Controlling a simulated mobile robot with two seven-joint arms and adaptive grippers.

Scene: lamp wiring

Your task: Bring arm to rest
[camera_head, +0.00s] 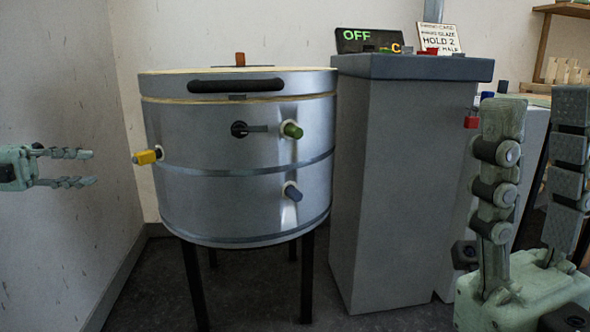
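My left gripper (88,168) is at the left edge, its two fingers pointing right with a gap between them. It is open and empty, apart from the kiln and left of it. My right gripper (540,100) is large in the right foreground, its fingers pointing up and well apart. It is open, with nothing seen between the fingers. The round metal kiln (200,205) stands on dark legs with its lid down. It has a yellow plug (145,157) at its left, a green plug (292,130) and a blue-grey plug (292,192) on its front.
A grey pedestal (385,190) stands right of the kiln. On it are a dark display (368,40) reading OFF and a written card (438,38). A red block (471,122) shows beside my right gripper. A wooden shelf (562,9) is at the upper right. Walls close in at left.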

